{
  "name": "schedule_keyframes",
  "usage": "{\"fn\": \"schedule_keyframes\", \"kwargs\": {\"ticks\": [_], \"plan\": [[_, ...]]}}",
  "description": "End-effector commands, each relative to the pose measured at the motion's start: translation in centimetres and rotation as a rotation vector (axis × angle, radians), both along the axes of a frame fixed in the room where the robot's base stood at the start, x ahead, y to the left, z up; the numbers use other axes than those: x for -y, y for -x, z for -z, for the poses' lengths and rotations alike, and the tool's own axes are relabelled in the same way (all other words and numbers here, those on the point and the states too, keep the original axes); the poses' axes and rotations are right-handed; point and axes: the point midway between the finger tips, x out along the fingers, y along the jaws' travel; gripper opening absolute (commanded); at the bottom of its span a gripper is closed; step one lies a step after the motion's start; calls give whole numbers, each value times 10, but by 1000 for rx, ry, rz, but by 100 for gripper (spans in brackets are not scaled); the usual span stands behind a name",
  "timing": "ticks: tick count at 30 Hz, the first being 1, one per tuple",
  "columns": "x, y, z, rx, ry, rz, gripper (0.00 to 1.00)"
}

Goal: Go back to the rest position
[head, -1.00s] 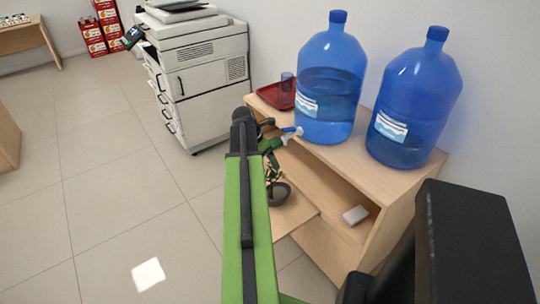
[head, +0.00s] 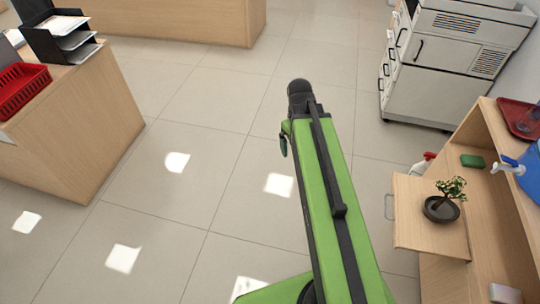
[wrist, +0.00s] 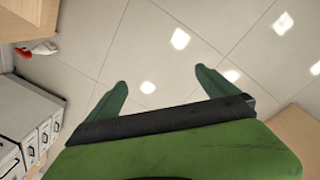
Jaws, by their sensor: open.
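My gripper (wrist: 158,90) shows in the wrist view with its two green fingers spread wide apart and nothing between them. Below it is bare tiled floor. In the head view my green arm reaches forward over the floor, and only a small part of the gripper (head: 285,140) shows beside the arm's dark end. The rest of the gripper is hidden behind the arm.
A wooden cabinet (head: 485,245) at the right has a lowered flap (head: 415,232) bearing a potted bonsai (head: 442,205). A green sponge (head: 472,160) lies inside. A copier (head: 450,70) stands behind. A wooden counter (head: 85,130) holds a red basket (head: 22,88) at left. The floor between is clear.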

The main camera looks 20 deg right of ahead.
Motion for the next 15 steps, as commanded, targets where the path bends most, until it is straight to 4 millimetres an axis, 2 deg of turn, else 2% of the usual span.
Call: {"fn": "schedule_keyframes", "kwargs": {"ticks": [1,3,6,9,15], "plan": [[-46,2,0,0,-23,39,98],[-93,5,1,-4,-51,112,98],[-133,11,1,-11,-74,183,98],[-151,13,1,-16,-83,214,98],[-151,13,1,-15,-83,221,98]]}}
